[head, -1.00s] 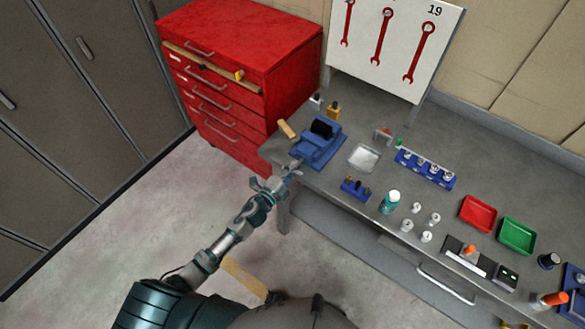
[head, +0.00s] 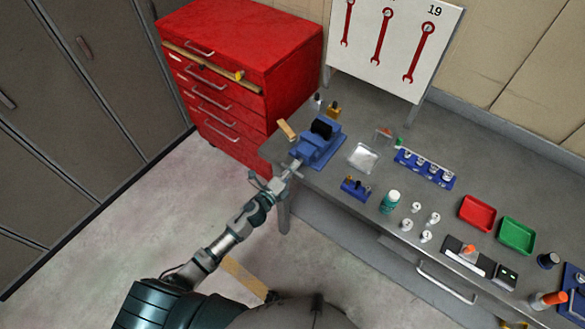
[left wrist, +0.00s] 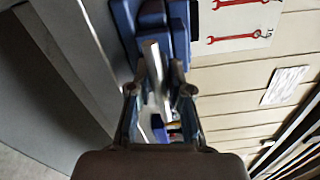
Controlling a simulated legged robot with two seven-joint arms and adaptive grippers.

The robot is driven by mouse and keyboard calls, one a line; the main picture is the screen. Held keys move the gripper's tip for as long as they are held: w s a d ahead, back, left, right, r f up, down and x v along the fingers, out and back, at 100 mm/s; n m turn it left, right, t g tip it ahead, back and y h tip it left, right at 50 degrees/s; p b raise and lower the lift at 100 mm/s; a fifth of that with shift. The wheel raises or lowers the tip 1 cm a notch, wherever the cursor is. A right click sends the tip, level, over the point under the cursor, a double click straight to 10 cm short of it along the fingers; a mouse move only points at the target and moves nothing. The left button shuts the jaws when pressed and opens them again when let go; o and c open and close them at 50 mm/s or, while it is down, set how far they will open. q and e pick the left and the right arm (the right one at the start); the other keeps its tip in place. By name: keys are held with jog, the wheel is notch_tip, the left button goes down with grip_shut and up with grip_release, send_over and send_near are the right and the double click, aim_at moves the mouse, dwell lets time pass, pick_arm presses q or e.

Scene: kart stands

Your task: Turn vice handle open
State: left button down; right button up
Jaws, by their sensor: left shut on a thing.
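The blue vice (head: 320,143) stands at the left end of the grey workbench, and its blue body also shows at the top of the left wrist view (left wrist: 180,32). Its metal handle (left wrist: 154,68) is a light grey bar at the front of the vice. My left gripper (head: 290,172) reaches in from the lower left at the bench's front edge. In the left wrist view its two fingers (left wrist: 160,88) are on either side of the handle, shut on it. My right gripper is not in view.
A red drawer cabinet (head: 235,50) stands left of the workbench (head: 455,208). A clear tray (head: 363,158), blue racks (head: 425,169), a bottle (head: 390,202), and red (head: 478,213) and green (head: 516,236) trays lie to the right. A wrench board (head: 395,45) stands behind.

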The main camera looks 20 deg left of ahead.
pick_arm(q)
jog(key=shift+s+d+f, duration=0.1)
jog(key=shift+f, duration=0.2)
jog(key=c, duration=1.1)
grip_release()
jog(key=shift+r, duration=0.1)
jog(key=v, duration=1.1)
jog(key=shift+s, duration=0.4)
